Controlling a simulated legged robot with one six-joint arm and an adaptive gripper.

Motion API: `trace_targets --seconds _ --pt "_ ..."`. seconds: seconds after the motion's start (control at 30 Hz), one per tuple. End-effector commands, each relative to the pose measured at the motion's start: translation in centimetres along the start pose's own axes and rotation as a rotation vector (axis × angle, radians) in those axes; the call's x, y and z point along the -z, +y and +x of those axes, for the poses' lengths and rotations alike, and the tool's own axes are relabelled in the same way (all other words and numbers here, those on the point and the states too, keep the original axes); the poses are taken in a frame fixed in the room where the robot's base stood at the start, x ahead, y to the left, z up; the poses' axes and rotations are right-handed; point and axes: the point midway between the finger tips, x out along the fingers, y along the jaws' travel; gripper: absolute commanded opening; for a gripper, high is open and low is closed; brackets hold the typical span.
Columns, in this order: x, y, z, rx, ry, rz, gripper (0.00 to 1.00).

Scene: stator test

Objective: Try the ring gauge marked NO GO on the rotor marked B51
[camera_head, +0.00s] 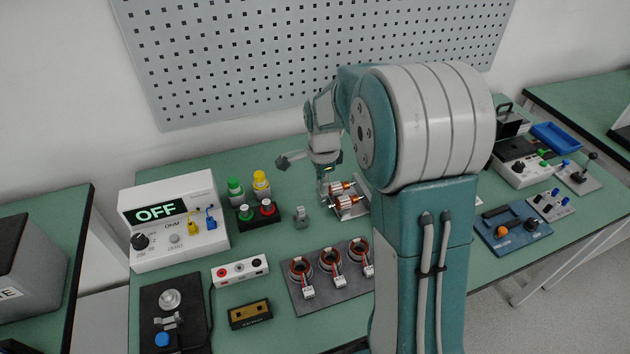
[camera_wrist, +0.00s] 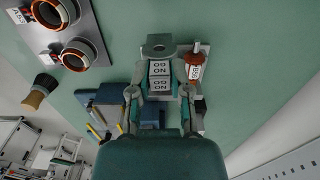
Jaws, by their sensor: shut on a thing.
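The grey ring gauge (camera_wrist: 158,48) has a block handle with two NO GO labels. My gripper (camera_wrist: 160,92) is shut on that handle, and the ring sticks out beyond the fingertips. A rotor (camera_wrist: 195,68) with an orange winding and a white tag lies just right of the ring, apart from it in this view. Its tag starts with B5; the last character is too small to be sure of. In the head view, my gripper (camera_head: 324,178) is low beside the rotors (camera_head: 343,203) on their light stand, and hides part of them.
A small grey gauge-like piece (camera_head: 302,217) stands on the green table left of the rotors. A dark plate with wound stators (camera_head: 333,290) lies in front. The ohm meter (camera_head: 172,222), reading OFF, and green, yellow and red buttons (camera_head: 260,185) stand left.

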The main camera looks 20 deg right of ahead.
Motion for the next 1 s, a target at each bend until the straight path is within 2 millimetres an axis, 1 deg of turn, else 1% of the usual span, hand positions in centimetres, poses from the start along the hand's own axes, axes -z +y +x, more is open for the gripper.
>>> trace_targets --seconds 0.17,0.5,0.7,0.83,1.0 --pt "0.1 0.1 0.5 -0.001 0.000 0.029 0.00" --pt "0.1 0.1 3.8 -0.002 0.000 0.026 0.00" --pt "0.1 0.1 5.4 -0.002 0.000 0.025 0.00" --pt "0.1 0.1 5.9 0.000 0.000 0.025 0.00" --pt "0.1 0.1 6.0 0.001 0.000 0.025 0.00"
